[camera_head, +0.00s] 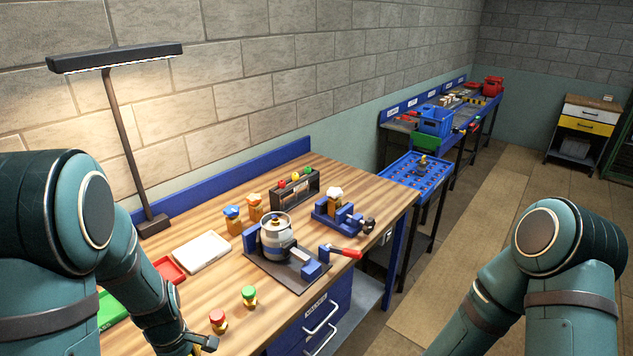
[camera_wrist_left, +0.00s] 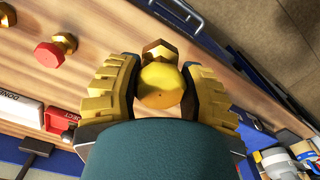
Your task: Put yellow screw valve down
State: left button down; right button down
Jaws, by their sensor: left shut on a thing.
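My left gripper (camera_wrist_left: 158,80) is shut on the yellow screw valve (camera_wrist_left: 161,88). In the left wrist view its yellow cap sits between the two fingers and its brass hex end shows beyond them, over the wooden bench top. I cannot tell whether it touches the wood. In the head view the gripper is mostly cut off at the bottom edge, and the yellow valve is not clearly visible. A red-capped valve (camera_head: 217,319) stands close to the gripper, and a green-capped valve (camera_head: 249,294) stands farther back. My right gripper is out of view.
On the wooden bench (camera_head: 165,226) are a white tray (camera_head: 201,251), a red tray (camera_head: 169,270), and a green tray (camera_head: 112,309). A fixture holding a metal vessel (camera_head: 276,227) stands mid-bench. A lamp (camera_head: 126,130) stands at the back left. Bare wood surrounds the green valve.

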pick_arm(q)
jog(key=shift+s+d+f+m+b, duration=0.15)
jog(key=shift+d+f+m+b, duration=0.7)
jog(key=shift+m+b, duration=0.1)
jog(key=w+d+f+m+b, duration=0.3)
jog(key=d+f+m+b, duration=0.5)
jog(key=m, duration=0.4)
jog(key=shift+m, duration=0.25)
